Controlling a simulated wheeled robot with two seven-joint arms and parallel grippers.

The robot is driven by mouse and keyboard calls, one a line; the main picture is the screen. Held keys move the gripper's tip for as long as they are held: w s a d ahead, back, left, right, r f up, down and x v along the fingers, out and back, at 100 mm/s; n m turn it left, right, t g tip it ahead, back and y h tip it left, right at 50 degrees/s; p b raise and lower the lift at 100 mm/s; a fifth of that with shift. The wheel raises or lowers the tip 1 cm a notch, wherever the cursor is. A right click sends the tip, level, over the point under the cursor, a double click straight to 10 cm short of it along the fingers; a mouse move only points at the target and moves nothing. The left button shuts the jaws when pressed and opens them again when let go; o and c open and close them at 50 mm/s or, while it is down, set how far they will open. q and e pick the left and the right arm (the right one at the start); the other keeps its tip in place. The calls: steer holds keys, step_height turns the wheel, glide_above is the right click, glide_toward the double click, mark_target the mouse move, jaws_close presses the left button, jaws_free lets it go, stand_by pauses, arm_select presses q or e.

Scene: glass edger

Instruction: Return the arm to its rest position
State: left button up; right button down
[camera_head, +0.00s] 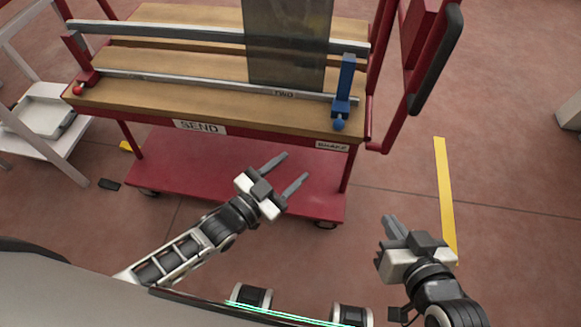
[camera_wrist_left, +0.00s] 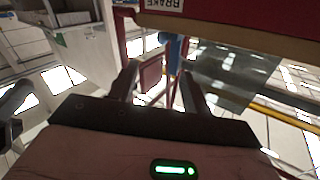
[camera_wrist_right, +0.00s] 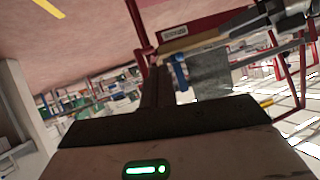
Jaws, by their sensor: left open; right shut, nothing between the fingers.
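My left gripper (camera_head: 286,174) is open and empty, in front of the red lower shelf of the cart in the head view. Its two fingers (camera_wrist_left: 160,85) stand apart in the left wrist view with nothing between them. My right gripper (camera_head: 389,222) is shut and empty at the lower right of the head view, above bare floor. Its closed fingers (camera_wrist_right: 155,88) show in the right wrist view. Both grippers look clear of the cart, though the left one overlaps its lower shelf in the picture.
A red cart (camera_head: 240,180) with wooden boards stands ahead. A dark glass pane (camera_head: 287,45) stands upright on it, beside a blue clamp (camera_head: 345,88). A white side stand (camera_head: 45,125) is at the left. Floor with a yellow stripe (camera_head: 446,195) is open at the right.

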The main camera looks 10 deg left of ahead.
stand_by(0.3)
arm_select(q)
steer(key=s+a+r+n+g+y+p, duration=0.4)
steer(key=s+a+r+n+y+p, duration=0.1)
steer(key=s, duration=0.5)
step_height(320, 180, up, 2)
steer(key=shift+s+a+r+n+y, duration=0.1)
steer(key=shift+s+a+n+y, duration=0.2)
steer(key=shift+a+n+y, duration=0.35)
arm_select(e)
steer(key=shift+d+r+g, duration=0.15)
steer(key=shift+r, duration=0.35)
steer(key=shift+d+r+g, duration=0.15)
steer(key=shift+r, duration=0.3)
